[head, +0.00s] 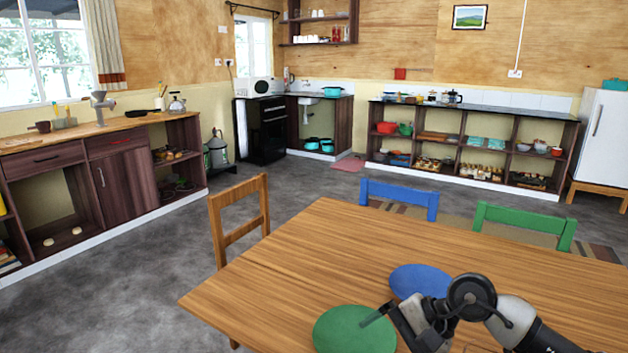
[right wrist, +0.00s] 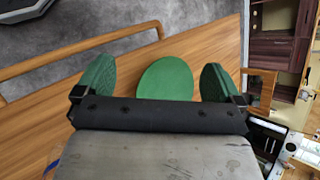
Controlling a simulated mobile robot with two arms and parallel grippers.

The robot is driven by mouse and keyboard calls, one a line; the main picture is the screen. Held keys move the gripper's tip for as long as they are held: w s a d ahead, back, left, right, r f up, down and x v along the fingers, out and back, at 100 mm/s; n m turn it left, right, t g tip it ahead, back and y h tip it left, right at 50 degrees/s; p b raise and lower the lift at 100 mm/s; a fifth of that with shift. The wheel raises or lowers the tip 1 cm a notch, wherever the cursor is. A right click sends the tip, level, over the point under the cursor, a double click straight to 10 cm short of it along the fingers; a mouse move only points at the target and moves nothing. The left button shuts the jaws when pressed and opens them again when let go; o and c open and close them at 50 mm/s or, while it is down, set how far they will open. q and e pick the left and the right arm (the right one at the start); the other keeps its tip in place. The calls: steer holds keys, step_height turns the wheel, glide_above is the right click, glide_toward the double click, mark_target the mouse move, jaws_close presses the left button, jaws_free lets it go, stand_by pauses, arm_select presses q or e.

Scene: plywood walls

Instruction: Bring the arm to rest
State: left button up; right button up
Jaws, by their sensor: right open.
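My right arm comes in from the lower right of the head view, over the wooden table (head: 290,262). Its gripper (head: 393,322) is low over the near part of the table, beside a green round mat (head: 345,328) and a blue round mat (head: 420,278). In the right wrist view the two green-padded fingers (right wrist: 156,82) stand wide apart with nothing between them. The green mat (right wrist: 165,79) shows beyond the gap, apart from the fingers. My left arm is not in view.
A wooden chair (head: 240,222) stands at the table's left side. A blue chair (head: 399,196) and a green chair (head: 524,224) stand at the far side. Counters and shelves line the walls. The table's left part is bare, and grey floor (head: 130,275) lies open beyond it.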

steer(key=s+a+r+m+t+y, duration=0.3)
steer(key=a+r+m+y, duration=0.2)
steer(key=a+m+y, duration=0.35)
steer(key=d+f+n+t+h, duration=0.35)
steer(key=n+h, duration=0.25)
steer(key=n, duration=0.5)
steer(key=s+d+f+n+t+h, duration=0.15)
steer(key=d+n+t+h, duration=0.35)
steer(key=n, duration=0.5)
steer(key=d+f+n+t+h, duration=0.35)
steer(key=n+t+h, duration=0.2)
steer(key=n, duration=0.55)
steer(key=s+d+f+m+g+h, duration=0.1)
steer(key=s+d+f+m+g, duration=0.1)
steer(key=s+f+m+g, duration=0.65)
steer(key=s+d+f+m+g, duration=0.2)
steer(key=s+f+m+g, duration=0.25)
steer(key=s, duration=0.75)
step_height(320, 180, down, 24)
steer(key=s+r+g+p, duration=0.1)
steer(key=g+p, duration=0.1)
steer(key=p, duration=0.2)
steer(key=s+d+f+g+p, duration=0.1)
steer(key=s+d+f+p, duration=0.1)
steer(key=s+f, duration=1.1)
steer(key=s+d+n, duration=0.1)
steer(key=s, duration=0.2)
steer(key=shift+f+p, duration=0.25)
steer(key=shift+p, duration=0.05)
